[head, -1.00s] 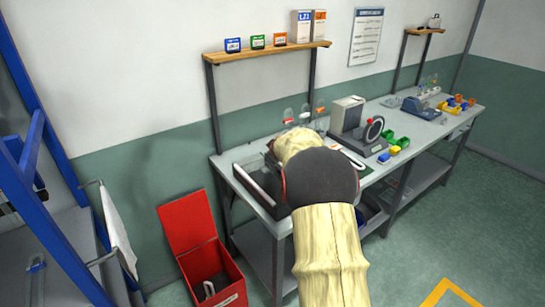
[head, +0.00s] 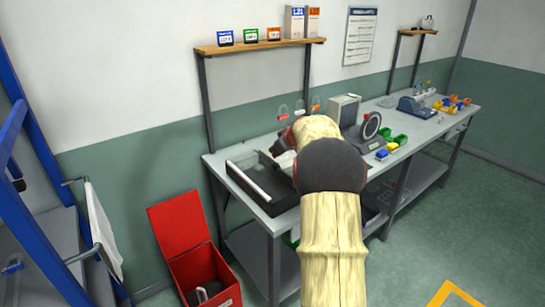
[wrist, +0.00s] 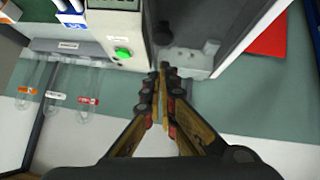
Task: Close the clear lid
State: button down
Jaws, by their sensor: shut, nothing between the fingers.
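A black open-topped tray unit (head: 237,187) with a pale bar along its left side sits at the left end of the workbench. The clear lid cannot be made out surely; a thin dark edge by the tray's back right may belong to it. My gripper (wrist: 163,70) is shut and empty in the wrist view, its fingertips between a white housing and a dark cavity with a grey rim. In the head view my arm hides the gripper's tips and the right part of the tray. I cannot tell whether the fingertips touch anything.
The white housing (wrist: 105,22) has a green button (wrist: 122,53). Clear tubes with coloured labels (wrist: 55,95) hang beside it. A wheeled device (head: 370,128) and colored bins (head: 396,141) stand farther right. An open red bin (head: 180,232) is on the floor left of the bench (head: 290,222).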

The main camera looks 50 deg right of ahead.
aim_at(279, 170)
jog(key=shift+s+d+f+m+t+y+b, duration=0.1)
jog(key=shift+d+f+m+y+b, duration=0.1)
jog(key=shift+d+f+y+b, duration=0.3)
jog(key=shift+s+d+f+m+t+y+b, duration=0.1)
jog(key=shift+d+f+m+y+b, duration=0.15)
jog(key=shift+f, duration=0.45)
jog(key=shift+s+d+f+m+t+y+b, duration=0.15)
jog(key=shift+d+f+y+b, duration=0.2)
jog(key=shift+f, duration=0.25)
jog(key=shift+w, duration=0.1)
jog(key=shift+w+r, duration=0.1)
jog(key=shift+r, duration=0.3)
jog(key=w+r+p+v, duration=0.1)
jog(key=p+v, duration=0.3)
jog(key=v, duration=0.8)
jog(key=shift+r, duration=0.4)
jog(key=shift+w, duration=0.1)
